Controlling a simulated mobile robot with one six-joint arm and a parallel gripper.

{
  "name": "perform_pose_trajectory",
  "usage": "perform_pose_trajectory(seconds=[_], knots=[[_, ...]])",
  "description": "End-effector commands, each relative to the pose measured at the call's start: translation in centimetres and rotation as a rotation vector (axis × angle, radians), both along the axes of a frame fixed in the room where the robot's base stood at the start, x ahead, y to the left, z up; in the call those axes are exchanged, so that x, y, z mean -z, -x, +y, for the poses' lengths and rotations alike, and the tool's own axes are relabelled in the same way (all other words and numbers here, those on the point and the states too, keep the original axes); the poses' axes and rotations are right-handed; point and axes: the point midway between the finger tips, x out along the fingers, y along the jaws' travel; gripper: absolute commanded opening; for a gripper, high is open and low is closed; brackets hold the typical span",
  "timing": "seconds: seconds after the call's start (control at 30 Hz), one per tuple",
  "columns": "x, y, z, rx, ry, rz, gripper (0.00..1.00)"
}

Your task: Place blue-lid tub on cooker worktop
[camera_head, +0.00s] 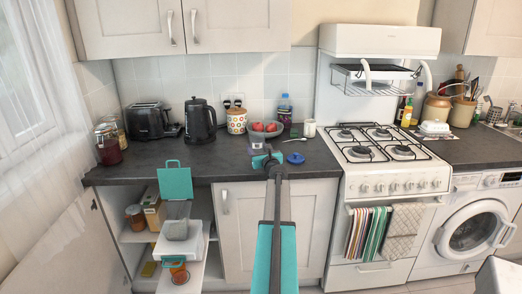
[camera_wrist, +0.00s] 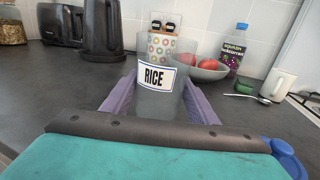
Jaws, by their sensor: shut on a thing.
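In the wrist view a clear grey tub with a RICE label (camera_wrist: 157,76) stands upright between the purple fingers of my gripper (camera_wrist: 158,100), which is shut on it. Its top looks open, and its base is hidden, so I cannot tell whether it touches the surface. In the head view my gripper (camera_head: 262,149) is over the dark worktop (camera_head: 231,165), left of the cooker (camera_head: 395,185). A blue lid (camera_head: 295,158) lies on that worktop just right of my gripper; it also shows in the wrist view (camera_wrist: 285,155).
Behind stand a toaster (camera_head: 148,119), a kettle (camera_head: 200,121), a spotted canister (camera_head: 236,121), a bowl of apples (camera_head: 266,131) and a bottle (camera_head: 285,108). A white mug (camera_head: 309,128) and spoon (camera_head: 294,140) are close right. The cupboard below is open, holding containers.

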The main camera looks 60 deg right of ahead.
Motion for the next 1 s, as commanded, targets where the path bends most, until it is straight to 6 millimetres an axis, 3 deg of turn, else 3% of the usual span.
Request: perform_pose_trajectory(seconds=[0.17,0.7,0.73,0.83,1.0], knots=[[1.1,0.0,0.0,-0.001,0.0,-0.002,0.09],[1.7,-0.1,0.1,-0.001,0.002,-0.002,0.09],[1.8,-0.1,0.1,-0.001,0.001,-0.001,0.55],[1.7,-0.1,0.1,-0.001,0.001,0.0,0.72],[1.7,-0.1,0.1,-0.001,0.001,0.0,0.72]])
